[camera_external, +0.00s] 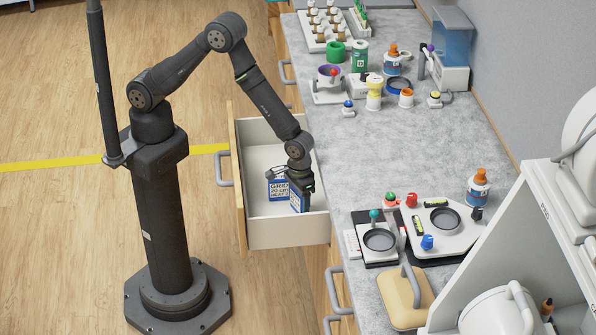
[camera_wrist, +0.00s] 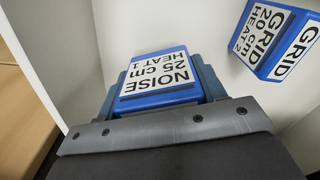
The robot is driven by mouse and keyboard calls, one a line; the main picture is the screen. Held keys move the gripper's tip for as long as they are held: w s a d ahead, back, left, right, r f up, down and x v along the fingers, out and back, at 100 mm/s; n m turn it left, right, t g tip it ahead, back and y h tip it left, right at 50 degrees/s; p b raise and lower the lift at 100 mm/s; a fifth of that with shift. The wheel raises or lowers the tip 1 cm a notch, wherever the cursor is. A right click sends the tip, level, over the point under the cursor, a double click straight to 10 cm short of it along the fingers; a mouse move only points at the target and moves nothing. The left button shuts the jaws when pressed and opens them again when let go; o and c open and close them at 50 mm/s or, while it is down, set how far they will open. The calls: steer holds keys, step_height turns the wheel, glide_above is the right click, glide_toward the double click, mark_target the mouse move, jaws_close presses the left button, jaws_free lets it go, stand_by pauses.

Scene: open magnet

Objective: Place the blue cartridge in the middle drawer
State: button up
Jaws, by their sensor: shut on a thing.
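A blue cartridge with a white label reading "NOISE 25 cm HEAT 1" (camera_wrist: 158,78) is between the fingers of my gripper (camera_external: 301,188). In the external view the held cartridge (camera_external: 296,201) is inside the pulled-out white drawer (camera_external: 285,234), low and near its counter side. I cannot tell whether it touches the drawer floor. A second blue cartridge, labelled "GRID 20 cm HEAT 2" (camera_wrist: 270,38), is in the same drawer; it also shows beside the held one in the external view (camera_external: 279,187). The two are apart in the wrist view.
The drawer's wooden front (camera_external: 239,195) and walls surround my gripper. The grey counter (camera_external: 340,160) lies to the right, with a black-and-white device (camera_external: 379,240) and a beige block (camera_external: 405,299) near its edge. Drawer space left of the cartridges is clear.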

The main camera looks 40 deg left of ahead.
mark_target(299, 209)
steer(key=shift+f, duration=2)
steer(key=o, duration=1)
steer(key=shift+f, duration=0.15)
step_height(299, 209, up, 12)
steer(key=shift+r, duration=0.2)
steer(key=shift+f, duration=0.15)
steer(key=shift+f, duration=4.7)
steer(key=shift+f, duration=0.15)
